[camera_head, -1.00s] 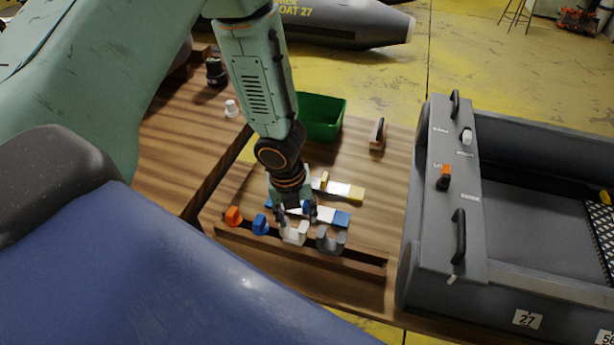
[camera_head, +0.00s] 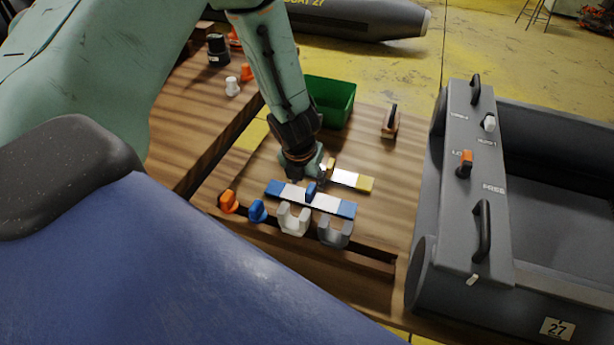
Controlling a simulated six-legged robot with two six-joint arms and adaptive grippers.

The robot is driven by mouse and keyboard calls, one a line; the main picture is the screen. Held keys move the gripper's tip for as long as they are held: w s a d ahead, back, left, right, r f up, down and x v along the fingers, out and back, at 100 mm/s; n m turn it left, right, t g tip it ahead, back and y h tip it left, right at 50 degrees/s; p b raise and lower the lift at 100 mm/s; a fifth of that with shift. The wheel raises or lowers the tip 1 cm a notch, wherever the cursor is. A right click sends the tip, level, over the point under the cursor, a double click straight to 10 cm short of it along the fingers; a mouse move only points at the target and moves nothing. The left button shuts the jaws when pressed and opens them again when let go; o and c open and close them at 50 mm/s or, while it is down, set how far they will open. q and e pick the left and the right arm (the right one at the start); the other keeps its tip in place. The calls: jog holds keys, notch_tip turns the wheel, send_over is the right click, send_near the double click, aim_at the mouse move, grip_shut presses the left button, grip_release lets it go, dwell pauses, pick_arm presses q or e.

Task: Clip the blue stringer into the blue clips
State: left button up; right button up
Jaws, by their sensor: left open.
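The blue stringer (camera_head: 329,203), a white bar with blue ends and a small blue grip in the middle, lies flat on the wooden bench. My left gripper (camera_head: 312,172) is open and empty, just behind the stringer and close to the left end of a similar yellow-ended bar (camera_head: 345,178). Its fingers are small and partly hidden. A blue piece (camera_head: 258,211) stands in the front row; I cannot tell whether it is one of the blue clips. My right gripper is not in view.
The front row also has an orange piece (camera_head: 229,202), a white fork-shaped piece (camera_head: 293,219) and a grey one (camera_head: 335,231). A green bin (camera_head: 330,102) and a wooden-based block (camera_head: 390,124) stand behind. The grey boat (camera_head: 455,220) borders the bench on the right.

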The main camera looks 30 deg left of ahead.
aim_at(310, 189)
pick_arm(q)
jog(key=shift+b+x, duration=0.45)
jog(key=shift+x, duration=0.65)
jog(key=b+x, duration=0.2)
jog(key=x, duration=0.1)
jog(key=shift+w+f, duration=0.1)
jog(key=shift+f, duration=0.25)
jog(key=shift+d+f, duration=0.15)
jog(key=shift+f, duration=0.05)
jog(key=shift+r, duration=0.1)
jog(key=shift+c, duration=0.4)
grip_shut()
